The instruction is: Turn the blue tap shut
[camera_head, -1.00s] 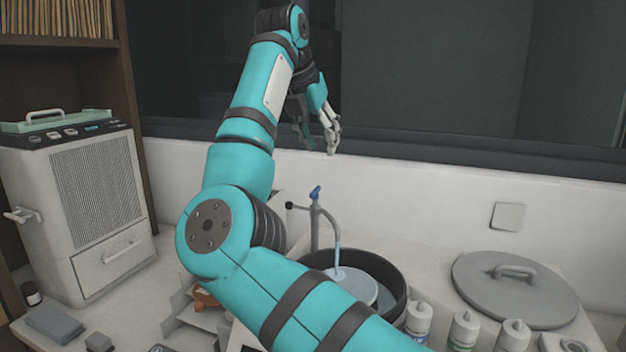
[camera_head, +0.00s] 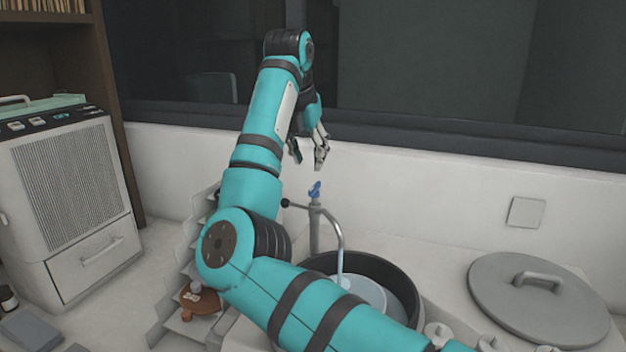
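The blue tap (camera_head: 315,190) is a small blue handle on top of a grey upright post, with a curved spout (camera_head: 341,250) reaching down over a round black basin (camera_head: 408,286). My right arm crosses in front of the basin's left part. My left gripper is not in view.
A black-knobbed lever (camera_head: 286,202) sticks out left of the tap post. A grey round lid (camera_head: 540,300) lies at the right. White bottles (camera_head: 437,333) stand in front of the basin. A white cabinet (camera_head: 65,205) is at the left, and a pale wall (camera_head: 420,190) stands behind.

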